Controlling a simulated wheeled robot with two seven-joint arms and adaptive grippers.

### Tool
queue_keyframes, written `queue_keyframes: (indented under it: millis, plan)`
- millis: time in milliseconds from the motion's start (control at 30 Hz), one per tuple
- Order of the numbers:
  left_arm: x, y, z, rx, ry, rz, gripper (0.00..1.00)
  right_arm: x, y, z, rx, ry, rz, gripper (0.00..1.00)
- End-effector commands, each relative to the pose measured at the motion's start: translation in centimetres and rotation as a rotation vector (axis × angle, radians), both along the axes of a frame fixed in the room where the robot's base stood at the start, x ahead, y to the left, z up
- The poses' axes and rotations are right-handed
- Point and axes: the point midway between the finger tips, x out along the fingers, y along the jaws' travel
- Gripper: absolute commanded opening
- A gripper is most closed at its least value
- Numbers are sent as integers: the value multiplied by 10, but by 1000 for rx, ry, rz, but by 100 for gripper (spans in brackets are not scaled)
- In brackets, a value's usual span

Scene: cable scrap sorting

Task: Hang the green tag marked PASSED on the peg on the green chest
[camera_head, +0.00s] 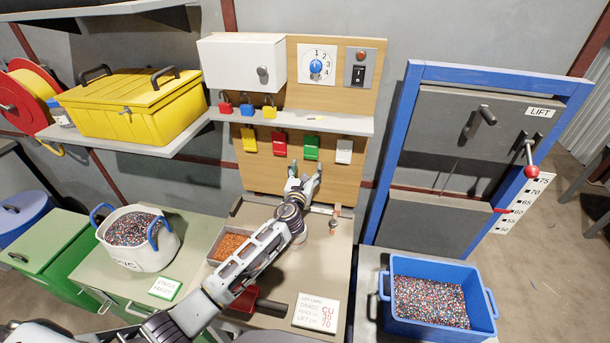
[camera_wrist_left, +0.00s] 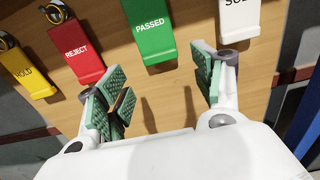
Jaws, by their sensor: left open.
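The green tag marked PASSED (camera_head: 311,147) hangs on the wooden board, between a red tag and a white tag. It shows large in the left wrist view (camera_wrist_left: 153,30), with its top cut off. My left gripper (camera_head: 306,171) is open and empty just below the green tag. In the left wrist view its spread fingers (camera_wrist_left: 160,70) sit below the tag on either side of it, and the tag is not between the pads. The green chest (camera_head: 38,238) stands at the lower left with a dark handle-like part on its front. I cannot make out its peg. My right gripper is not in view.
A yellow HOLD tag (camera_wrist_left: 28,72) and a red REJECT tag (camera_wrist_left: 77,55) hang left of the green tag. A white tag (camera_head: 344,151) hangs right. A shelf (camera_head: 300,121) with padlocks is above. A pale tub (camera_head: 160,252) stands between my arm and the chest.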

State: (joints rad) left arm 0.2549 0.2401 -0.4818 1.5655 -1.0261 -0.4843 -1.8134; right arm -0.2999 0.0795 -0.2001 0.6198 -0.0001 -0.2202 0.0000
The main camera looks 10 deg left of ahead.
Motion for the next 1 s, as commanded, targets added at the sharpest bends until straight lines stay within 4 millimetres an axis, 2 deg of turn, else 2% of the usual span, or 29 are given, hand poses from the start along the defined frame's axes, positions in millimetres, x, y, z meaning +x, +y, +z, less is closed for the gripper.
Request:
queue_keyframes:
  millis: [1000]
  plan:
    - [59, 0, 0, 0, -1, 0, 67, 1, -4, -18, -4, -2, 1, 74]
